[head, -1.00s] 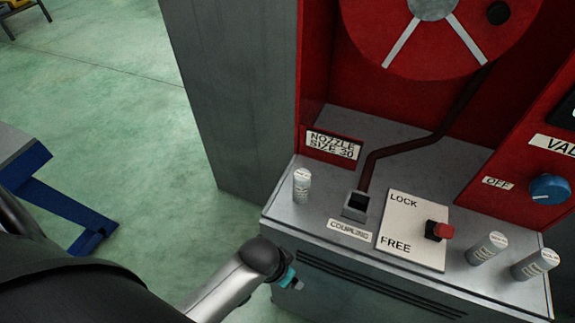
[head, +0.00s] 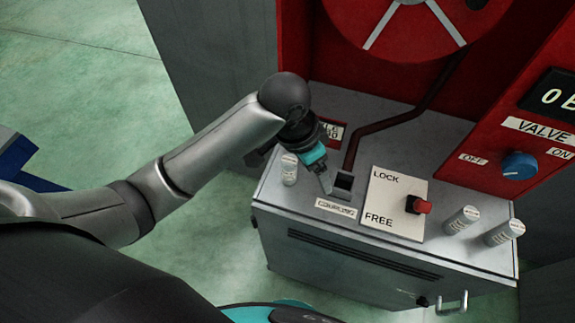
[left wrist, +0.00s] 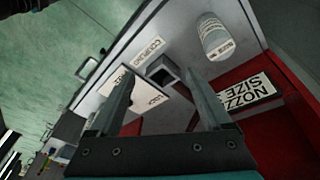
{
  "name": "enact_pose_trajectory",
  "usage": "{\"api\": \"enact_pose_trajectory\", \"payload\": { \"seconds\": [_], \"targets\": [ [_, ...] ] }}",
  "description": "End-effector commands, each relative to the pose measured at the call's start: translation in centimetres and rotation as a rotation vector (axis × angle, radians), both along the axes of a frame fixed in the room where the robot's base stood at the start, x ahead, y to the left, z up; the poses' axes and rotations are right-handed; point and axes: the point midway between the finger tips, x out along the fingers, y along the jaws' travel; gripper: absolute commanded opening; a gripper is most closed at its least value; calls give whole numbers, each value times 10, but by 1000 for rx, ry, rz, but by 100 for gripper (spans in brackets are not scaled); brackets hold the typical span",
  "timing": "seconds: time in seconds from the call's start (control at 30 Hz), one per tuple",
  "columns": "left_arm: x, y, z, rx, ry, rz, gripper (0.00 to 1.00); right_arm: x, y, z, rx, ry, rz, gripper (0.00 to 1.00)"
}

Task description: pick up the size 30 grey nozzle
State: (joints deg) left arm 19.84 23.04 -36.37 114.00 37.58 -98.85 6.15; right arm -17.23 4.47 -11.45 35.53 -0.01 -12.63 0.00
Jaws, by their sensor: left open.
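The grey nozzle (head: 289,169) stands upright at the left end of the console's metal top, near the partly covered "NOZZLE SIZE 30" label. It also shows at the upper right of the left wrist view (left wrist: 216,40), with print too small to read. My left gripper (head: 325,183) is over the console top, just right of the nozzle in the head view and close to the coupling socket. In the left wrist view its two fingers (left wrist: 156,80) are apart and empty, and the nozzle lies outside them, beyond the right finger. My right gripper is not in view.
The square coupling socket (head: 343,183) is close to my left fingers. A LOCK/FREE plate (head: 393,210) with a red knob (head: 420,205) is to its right. Two similar grey cylinders (head: 462,220) (head: 505,232) stand at the right end. A red hose reel (head: 410,30) rises behind.

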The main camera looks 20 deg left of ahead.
Motion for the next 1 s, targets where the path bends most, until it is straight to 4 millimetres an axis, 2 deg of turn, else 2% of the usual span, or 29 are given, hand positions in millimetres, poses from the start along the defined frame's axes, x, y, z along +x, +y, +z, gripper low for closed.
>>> {"api": "enact_pose_trajectory", "payload": {
  "seconds": [0.03,0.3,0.43,0.57,0.67,1.0],
  "targets": [
    [9,5,11,30,2,-24,82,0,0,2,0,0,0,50],
    [31,38,56,180,71,-96,82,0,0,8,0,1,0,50],
    [37,51,71,227,95,-100,82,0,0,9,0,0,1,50],
    [39,57,77,248,108,-101,82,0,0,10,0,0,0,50],
    [38,59,68,251,114,-101,82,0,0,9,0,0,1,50],
    [38,58,-1,251,114,-101,82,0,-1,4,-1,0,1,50]
  ]
}}
